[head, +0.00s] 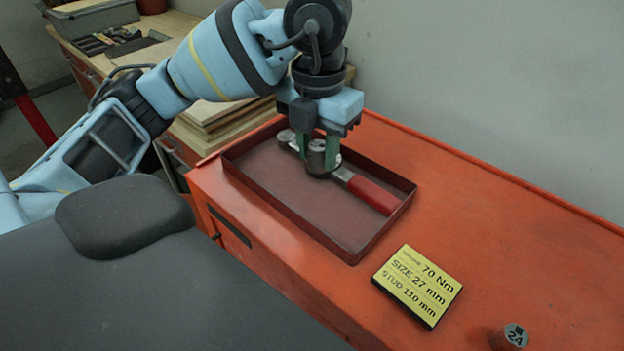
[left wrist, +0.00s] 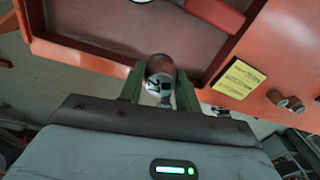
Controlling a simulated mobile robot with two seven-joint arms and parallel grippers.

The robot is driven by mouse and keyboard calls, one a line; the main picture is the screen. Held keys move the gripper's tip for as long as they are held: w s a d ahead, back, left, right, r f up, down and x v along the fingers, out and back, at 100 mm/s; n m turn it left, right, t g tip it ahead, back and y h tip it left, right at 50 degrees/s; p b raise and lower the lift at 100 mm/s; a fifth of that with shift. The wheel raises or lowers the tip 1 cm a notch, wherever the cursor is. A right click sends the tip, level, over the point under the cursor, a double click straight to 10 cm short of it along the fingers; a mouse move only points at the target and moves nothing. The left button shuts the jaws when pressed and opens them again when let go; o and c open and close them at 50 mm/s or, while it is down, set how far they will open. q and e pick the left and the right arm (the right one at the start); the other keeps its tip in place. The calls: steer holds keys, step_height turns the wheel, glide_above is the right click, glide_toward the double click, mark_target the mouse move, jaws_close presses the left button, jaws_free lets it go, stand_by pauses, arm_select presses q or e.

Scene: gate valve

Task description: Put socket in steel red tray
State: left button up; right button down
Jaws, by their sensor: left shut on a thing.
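My left gripper (head: 317,150) points down over the steel red tray (head: 385,233), its green fingers shut on a grey metal socket (head: 316,160). The socket is upright inside the tray's outline. I cannot tell whether it touches the tray floor. In the left wrist view the socket (left wrist: 160,72) sits between the two fingers, with a white label showing a partly visible number. A wrench with a red handle (head: 373,194) lies in the tray, partly hidden behind the socket and fingers. My right gripper is not in view.
The tray stands on an orange cabinet top (head: 500,235). A yellow card (head: 417,286) reads 70 Nm, size 27 mm, stud 110 mm. A socket marked 24 (head: 511,337) stands at the front right; the left wrist view shows two sockets there. Wooden boards (head: 215,120) lie behind my left arm.

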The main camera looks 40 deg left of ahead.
arm_select(q)
glide_above(317, 208)
step_height(317, 208, down, 5)
steer(key=shift+f, duration=0.1)
steer(key=shift+f+b, duration=0.3)
steer(key=shift+f, duration=2.1)
steer(key=shift+f, duration=0.15)
steer(key=o, duration=1.1)
steer(key=shift+c, duration=0.2)
step_height(317, 208, up, 12)
steer(key=shift+r+p, duration=0.2)
steer(key=shift+p, duration=0.45)
steer(key=shift+s+f, duration=0.1)
